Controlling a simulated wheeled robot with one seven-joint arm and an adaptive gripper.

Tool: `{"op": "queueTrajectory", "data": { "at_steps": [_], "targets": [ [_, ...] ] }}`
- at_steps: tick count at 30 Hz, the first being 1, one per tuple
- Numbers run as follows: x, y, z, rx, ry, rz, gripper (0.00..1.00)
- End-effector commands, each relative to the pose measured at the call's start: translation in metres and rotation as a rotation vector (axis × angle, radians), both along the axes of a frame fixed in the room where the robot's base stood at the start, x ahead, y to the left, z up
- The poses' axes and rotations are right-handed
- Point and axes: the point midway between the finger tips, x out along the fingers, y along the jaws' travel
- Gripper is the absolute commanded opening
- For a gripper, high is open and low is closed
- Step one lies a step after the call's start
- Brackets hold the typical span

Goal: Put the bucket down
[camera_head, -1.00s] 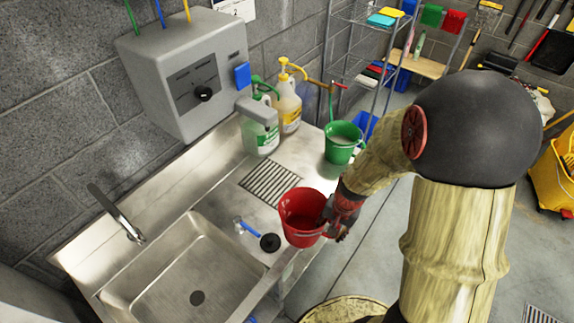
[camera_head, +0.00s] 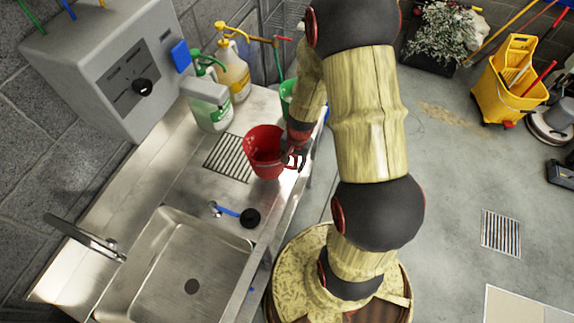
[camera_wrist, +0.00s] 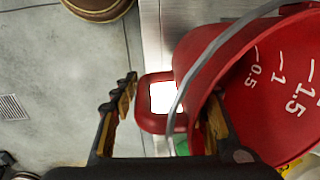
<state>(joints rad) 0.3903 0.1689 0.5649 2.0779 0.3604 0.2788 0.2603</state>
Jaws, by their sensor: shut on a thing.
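The red bucket (camera_head: 263,142) is upright at the front edge of the steel counter (camera_head: 190,190), right of the drain grid. I cannot tell whether its base touches the counter. My gripper (camera_head: 292,158) is at its right side, shut on the bucket. In the wrist view my gripper's fingers (camera_wrist: 165,112) are on both sides of the bucket's red loop, and the bucket (camera_wrist: 262,85) fills the right side, with white measuring marks inside and a grey bail across it. The bucket's underside is hidden.
The drain grid (camera_head: 229,158) is left of the bucket. A blue-handled brush (camera_head: 238,214) lies nearer, beside the sink basin (camera_head: 190,265). Jugs (camera_head: 209,95) stand by the wall. A green bucket (camera_head: 287,92), partly hidden by my arm, is behind.

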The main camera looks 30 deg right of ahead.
Motion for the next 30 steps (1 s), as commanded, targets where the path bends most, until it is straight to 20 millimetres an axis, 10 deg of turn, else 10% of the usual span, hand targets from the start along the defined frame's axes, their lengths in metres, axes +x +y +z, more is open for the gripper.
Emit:
{"op": "queueTrajectory", "data": {
  "at_steps": [21, 30],
  "targets": [
    [0.032, -0.01, -0.07, 0.0, 0.0, 0.001, 0.0],
    [0.033, -0.01, -0.072, 0.0, -0.001, 0.001, 0.0]
  ]
}}
